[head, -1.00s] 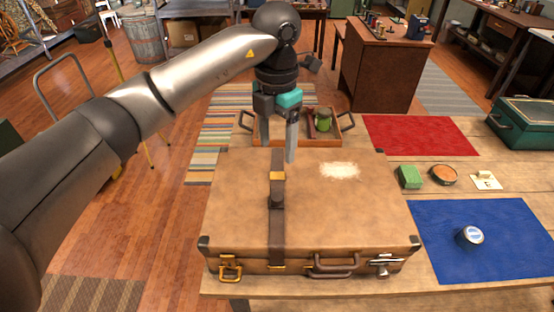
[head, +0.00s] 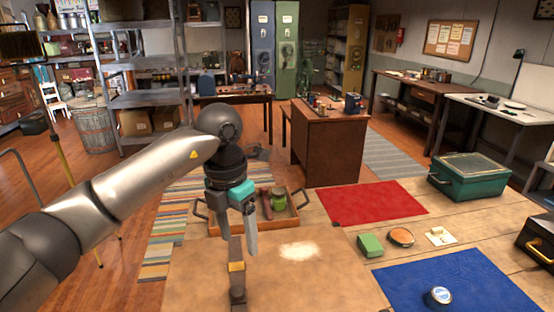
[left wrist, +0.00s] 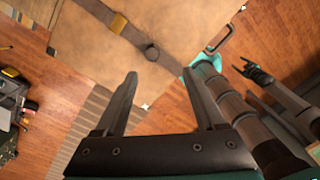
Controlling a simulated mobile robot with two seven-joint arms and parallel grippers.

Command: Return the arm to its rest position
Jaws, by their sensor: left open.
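My left gripper (head: 238,226) hangs fingers down above the tan suitcase lid (head: 328,279), its jaws apart and nothing between them. In the left wrist view its two dark fingers (left wrist: 162,98) are spread. That view also shows the lid (left wrist: 190,22) and its brown strap (left wrist: 103,12) with a round dark knob, beyond the fingertips. My left arm reaches in from the left in the head view. My right gripper does not show in the head view. Dark jointed parts of mine stand at the right of the left wrist view; their jaw state is unclear.
Behind the gripper is a wooden tray (head: 299,214) with a green jar (head: 279,199). A red cloth (head: 372,203), green block (head: 370,245), round tin (head: 400,237), blue cloth (head: 480,285) with a small can (head: 439,297), and a green case (head: 469,176) lie to the right.

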